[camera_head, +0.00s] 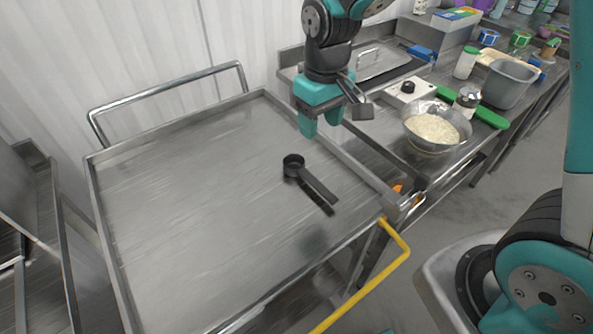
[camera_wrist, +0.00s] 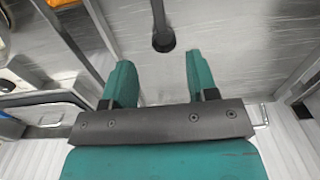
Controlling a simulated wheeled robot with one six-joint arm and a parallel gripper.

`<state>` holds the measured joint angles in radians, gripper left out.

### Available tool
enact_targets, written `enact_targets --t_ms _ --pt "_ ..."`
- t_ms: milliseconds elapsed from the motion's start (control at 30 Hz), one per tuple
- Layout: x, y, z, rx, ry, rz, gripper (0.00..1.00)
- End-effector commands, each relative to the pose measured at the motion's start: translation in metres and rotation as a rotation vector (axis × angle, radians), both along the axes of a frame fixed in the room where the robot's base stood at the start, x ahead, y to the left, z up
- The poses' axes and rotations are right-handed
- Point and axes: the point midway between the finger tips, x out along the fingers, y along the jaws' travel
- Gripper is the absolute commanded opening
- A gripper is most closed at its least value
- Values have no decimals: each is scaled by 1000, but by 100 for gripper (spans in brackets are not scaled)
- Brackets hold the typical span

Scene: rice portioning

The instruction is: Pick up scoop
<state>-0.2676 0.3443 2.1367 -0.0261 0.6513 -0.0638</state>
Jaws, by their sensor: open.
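A black scoop (camera_head: 311,184) with a round cup and a straight handle lies on the metal cart tray (camera_head: 180,215), toward its right side. The cup is at the upper left and the handle runs to the lower right. My gripper (camera_head: 320,130), with teal fingers, is above the tray's far right edge, beyond the scoop and apart from it. It is open and empty. In the wrist view the scoop (camera_wrist: 163,38) shows just beyond and between the two open fingers, with part of its handle cut off by the frame edge.
A bowl of rice (camera_head: 432,129) stands on the counter at right, near a grey container (camera_head: 510,82), a shaker jar (camera_head: 467,101) and a white scale (camera_head: 408,92). The tray has raised rims and a yellow handle (camera_head: 372,280). The rest of its surface is clear.

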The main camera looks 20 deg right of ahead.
Motion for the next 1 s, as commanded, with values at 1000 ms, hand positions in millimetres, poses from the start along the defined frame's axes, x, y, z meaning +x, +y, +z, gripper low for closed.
enact_targets --t_ms 1000 --pt "10 1 -152 -24 8 -11 53"
